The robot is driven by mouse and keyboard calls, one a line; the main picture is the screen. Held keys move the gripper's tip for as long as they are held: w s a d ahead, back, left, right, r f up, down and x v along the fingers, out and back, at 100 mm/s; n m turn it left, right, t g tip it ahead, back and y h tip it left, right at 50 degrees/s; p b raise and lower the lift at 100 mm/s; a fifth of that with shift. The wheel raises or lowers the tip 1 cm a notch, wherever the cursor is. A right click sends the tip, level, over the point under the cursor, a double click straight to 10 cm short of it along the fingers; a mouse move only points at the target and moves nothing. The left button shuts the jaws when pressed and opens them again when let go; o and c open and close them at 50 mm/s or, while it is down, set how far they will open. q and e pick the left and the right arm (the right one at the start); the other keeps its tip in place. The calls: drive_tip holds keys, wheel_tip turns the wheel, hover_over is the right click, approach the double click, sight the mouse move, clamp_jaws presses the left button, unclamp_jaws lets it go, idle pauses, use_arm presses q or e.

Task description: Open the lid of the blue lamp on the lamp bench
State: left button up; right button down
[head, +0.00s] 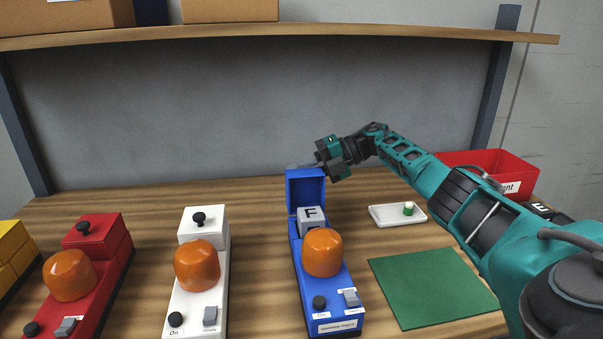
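The blue lamp (337,291) stands on the wooden bench right of centre, with an orange dome (322,252) on it. Its blue lid (306,190) stands raised at the back, and a grey block marked F (311,219) shows in the opened compartment. My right gripper (318,160) is above and just behind the raised lid, near its top edge; I cannot tell whether it touches the lid. Its fingers are too small and partly hidden to show whether they are open or shut. My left gripper is out of view.
A white lamp (219,275), a red lamp (113,262) and a yellow one (14,248) stand to the left with lids down. A shelf (400,33) runs above.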

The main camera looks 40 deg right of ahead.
drive_tip(key=shift+f, duration=0.15)
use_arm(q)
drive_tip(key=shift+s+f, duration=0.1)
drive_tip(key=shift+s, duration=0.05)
use_arm(e)
drive_tip(key=c, duration=1)
unclamp_jaws()
drive_tip(key=shift+c, duration=0.2)
use_arm(q)
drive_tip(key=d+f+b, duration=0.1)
drive_tip(key=b, duration=0.1)
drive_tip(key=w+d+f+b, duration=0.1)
drive_tip(key=b, duration=0.2)
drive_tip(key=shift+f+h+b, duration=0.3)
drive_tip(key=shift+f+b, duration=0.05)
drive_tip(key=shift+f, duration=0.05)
use_arm(e)
drive_tip(key=v, duration=1.2)
drive_tip(key=shift+s+d+r, duration=0.15)
drive_tip(key=shift+d+r, duration=0.1)
drive_tip(key=shift+d, duration=0.05)
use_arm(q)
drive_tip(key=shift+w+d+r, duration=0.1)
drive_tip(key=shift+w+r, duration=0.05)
